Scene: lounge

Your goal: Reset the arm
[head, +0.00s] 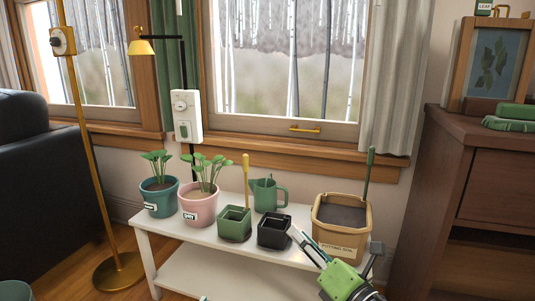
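My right gripper (335,240) comes up from the bottom right, in front of the white plant bench (187,243). Its fingers are spread wide and I see nothing between them. One finger overlaps the right side of the black square pot (273,231) in the picture; I cannot tell whether they touch. The other finger is in front of the lower right of the potting soil bin (341,242). A small pale tip shows at the bottom edge; it may be part of my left gripper, too little to tell its state.
On the bench stand a teal potted plant (160,201), a pink potted plant (199,209), a green square pot (234,223) and a green watering can (265,196). A brass floor lamp (95,170) stands left, a wooden dresser (486,165) right.

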